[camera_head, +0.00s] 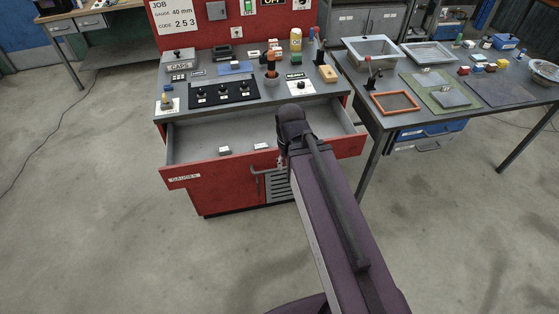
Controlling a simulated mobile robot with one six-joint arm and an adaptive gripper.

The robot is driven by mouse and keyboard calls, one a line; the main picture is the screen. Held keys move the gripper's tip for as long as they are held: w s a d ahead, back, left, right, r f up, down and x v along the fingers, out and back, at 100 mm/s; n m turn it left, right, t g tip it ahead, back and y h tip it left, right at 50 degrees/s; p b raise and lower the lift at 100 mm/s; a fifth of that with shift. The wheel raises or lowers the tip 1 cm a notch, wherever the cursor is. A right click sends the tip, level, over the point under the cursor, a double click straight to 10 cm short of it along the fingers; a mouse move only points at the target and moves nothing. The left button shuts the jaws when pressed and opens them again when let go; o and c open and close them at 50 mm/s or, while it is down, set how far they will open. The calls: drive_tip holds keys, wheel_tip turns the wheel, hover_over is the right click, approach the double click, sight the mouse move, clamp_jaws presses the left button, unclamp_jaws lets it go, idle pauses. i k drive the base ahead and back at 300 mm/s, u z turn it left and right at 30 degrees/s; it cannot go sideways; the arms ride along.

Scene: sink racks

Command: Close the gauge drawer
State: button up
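The gauge drawer (190,151) is the wide red drawer at the top of the red workbench, with a white label reading like "GAUGES" on the left of its front. It is pulled open, and its grey inside holds two small pale blocks (225,150). My arm reaches up from the bottom of the picture and covers part of the drawer's front right of centre. My gripper (282,164) is largely hidden by the arm's end at the drawer's front edge. I cannot tell whether its fingers are open or shut, or whether they touch the drawer.
The workbench top (276,96) carries a black switch panel, knobs, a yellow-topped cylinder and small blocks. A grey table (390,125) with trays, an orange frame and mats stands close on the right. The concrete floor in front and to the left is clear, apart from a cable.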

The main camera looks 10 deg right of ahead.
sight(193, 158)
drive_tip(key=u, duration=0.05)
drive_tip(key=i, duration=1)
drive_tip(key=z, duration=0.05)
